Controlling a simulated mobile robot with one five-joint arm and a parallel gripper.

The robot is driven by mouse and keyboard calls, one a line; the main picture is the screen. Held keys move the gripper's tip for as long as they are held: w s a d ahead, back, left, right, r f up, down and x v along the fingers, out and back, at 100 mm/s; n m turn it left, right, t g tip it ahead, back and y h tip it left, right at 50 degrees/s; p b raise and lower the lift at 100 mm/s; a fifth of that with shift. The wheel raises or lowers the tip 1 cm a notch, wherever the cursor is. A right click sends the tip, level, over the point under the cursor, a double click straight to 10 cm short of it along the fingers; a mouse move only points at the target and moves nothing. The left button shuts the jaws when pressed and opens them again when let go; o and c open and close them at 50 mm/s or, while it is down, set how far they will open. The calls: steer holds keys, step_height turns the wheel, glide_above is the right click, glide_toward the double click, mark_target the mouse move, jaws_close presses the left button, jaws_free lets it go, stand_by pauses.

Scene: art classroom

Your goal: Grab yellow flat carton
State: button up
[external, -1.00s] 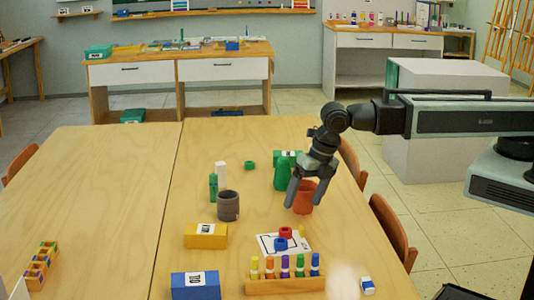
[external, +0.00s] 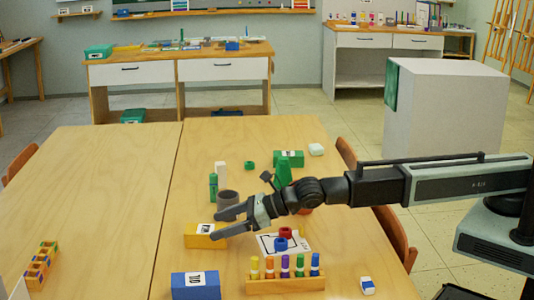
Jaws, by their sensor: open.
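The yellow flat carton (external: 200,239) lies on the table, left of the middle, with a white label on its top. My gripper (external: 214,224) is open and points left, its two fingers over the right part of the carton in the picture. The lower finger overlaps the carton's right end. I cannot tell whether the fingers touch it or hover above it. Nothing is between the fingers that I can make out as held.
A grey mug (external: 228,199) stands right behind the gripper. A blue box (external: 195,286) and a rack of coloured tubes (external: 285,285) are in front. A white card (external: 270,243) with red and blue rings lies to the right. The table's left half is mostly clear.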

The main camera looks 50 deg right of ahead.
mark_target(202, 229)
steer(key=b+x, duration=0.2)
steer(key=x, duration=0.3)
steer(key=shift+f, duration=0.2)
steer(key=shift+r, duration=0.15)
steer(key=c, duration=1.6)
steer(key=shift+r+p, duration=0.45)
steer(key=shift+p, duration=0.05)
step_height(202, 229, up, 3)
steer(key=p, duration=0.3)
steer(key=shift+r, duration=0.1)
steer(key=s+d, duration=0.3)
steer(key=s, duration=0.1)
steer(key=s+d, duration=0.3)
steer(key=d, duration=0.1)
steer(key=s+d+r+p, duration=0.1)
steer(key=s+d, duration=0.3)
steer(key=shift+s+d, duration=0.15)
steer(key=shift+s, duration=0.15)
